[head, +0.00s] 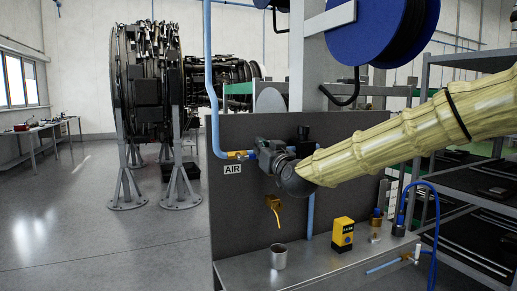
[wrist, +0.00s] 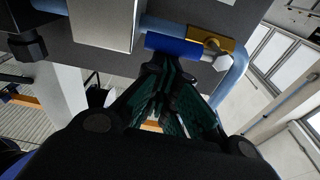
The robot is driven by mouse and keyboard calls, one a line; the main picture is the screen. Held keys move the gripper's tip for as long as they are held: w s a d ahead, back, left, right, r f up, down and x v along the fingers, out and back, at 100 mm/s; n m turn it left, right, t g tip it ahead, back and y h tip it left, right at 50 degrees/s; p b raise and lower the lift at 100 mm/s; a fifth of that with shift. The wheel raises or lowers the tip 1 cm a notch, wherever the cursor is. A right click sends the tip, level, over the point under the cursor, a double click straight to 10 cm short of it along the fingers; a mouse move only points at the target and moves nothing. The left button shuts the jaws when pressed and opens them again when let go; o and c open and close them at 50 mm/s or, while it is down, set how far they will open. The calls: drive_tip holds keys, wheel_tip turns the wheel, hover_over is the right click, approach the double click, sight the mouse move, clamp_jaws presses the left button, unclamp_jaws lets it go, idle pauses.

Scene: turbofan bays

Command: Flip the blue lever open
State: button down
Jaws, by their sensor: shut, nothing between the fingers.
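The blue lever (wrist: 172,44) shows in the wrist view as a short blue bar beside a brass valve (wrist: 214,42) on a light blue pipe. In the head view the brass valve (head: 236,154) is on the grey panel above the AIR label, and a bit of the blue lever (head: 252,155) shows between it and my gripper (head: 268,156). In the wrist view my gripper (wrist: 166,65) is shut and empty, its fingertips just below the lever's edge. I cannot tell whether they touch it. My gripper hides part of the panel behind it.
A bench (head: 300,268) below the panel holds a metal cup (head: 278,257), a yellow box (head: 343,234) and small fittings. A brass hook (head: 273,205) sticks out from the panel. A blue hose reel (head: 375,30) hangs above. Open floor (head: 110,245) is at left.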

drive_tip(key=shift+r, duration=0.1)
wheel_tip(320, 180, up, 4)
drive_tip(key=p, duration=0.3)
drive_tip(key=b+v, duration=0.2)
drive_tip(key=v, duration=0.7)
drive_tip(key=shift+b, duration=0.4)
drive_tip(key=shift+s, duration=0.1)
drive_tip(key=shift+f, duration=0.25)
